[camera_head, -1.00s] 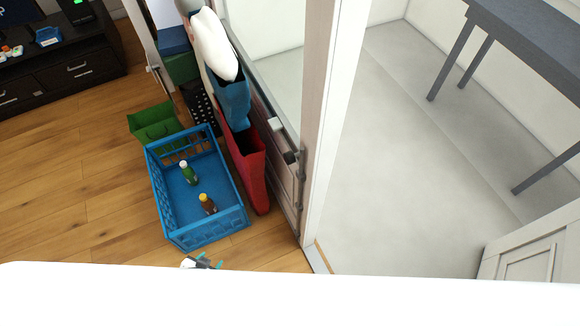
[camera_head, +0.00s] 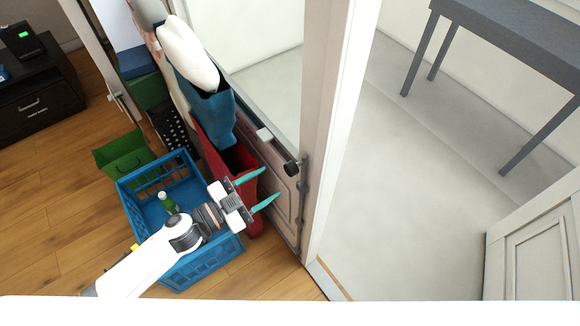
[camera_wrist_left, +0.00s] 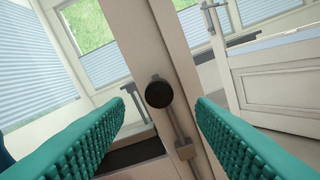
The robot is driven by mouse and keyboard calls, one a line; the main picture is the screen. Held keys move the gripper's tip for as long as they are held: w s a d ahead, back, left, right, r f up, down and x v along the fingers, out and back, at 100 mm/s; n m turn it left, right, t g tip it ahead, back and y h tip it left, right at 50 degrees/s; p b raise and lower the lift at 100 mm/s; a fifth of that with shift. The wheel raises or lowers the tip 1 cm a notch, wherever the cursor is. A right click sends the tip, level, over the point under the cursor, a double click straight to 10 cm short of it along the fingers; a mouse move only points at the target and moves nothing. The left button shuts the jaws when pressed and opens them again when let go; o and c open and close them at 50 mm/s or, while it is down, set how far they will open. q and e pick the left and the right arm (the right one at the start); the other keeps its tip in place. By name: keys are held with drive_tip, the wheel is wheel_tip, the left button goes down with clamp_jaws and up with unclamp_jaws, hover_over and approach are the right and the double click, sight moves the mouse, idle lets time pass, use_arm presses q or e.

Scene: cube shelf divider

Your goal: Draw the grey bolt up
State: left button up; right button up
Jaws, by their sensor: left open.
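The grey bolt (camera_head: 303,190) is a thin upright rod on the edge of the white half-door. In the left wrist view the bolt (camera_wrist_left: 178,126) runs down past a small block, just below and right of a dark round knob (camera_wrist_left: 159,93). The knob (camera_head: 292,168) also shows in the head view. My left gripper (camera_head: 270,184) is open, with teal fingers pointing at the door, left of the bolt and apart from it. In the wrist view the knob lies between the fingertips, farther off. My right gripper is not in view.
A blue crate (camera_head: 127,180) with a green bottle (camera_head: 167,203) stands under my left arm. A green bin (camera_head: 122,152) is behind it. A red holder (camera_head: 212,135) and a blue one (camera_head: 222,112) hang on the door's left face. Open floor (camera_head: 390,200) lies right of the door post.

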sight(287, 171)
use_arm(q)
drive_tip(key=x, duration=0.7)
drive_tip(key=shift+w, duration=0.1)
drive_tip(key=shift+w+d, duration=0.2)
drive_tip(key=shift+d, duration=0.05)
drive_tip(key=shift+c, duration=0.3)
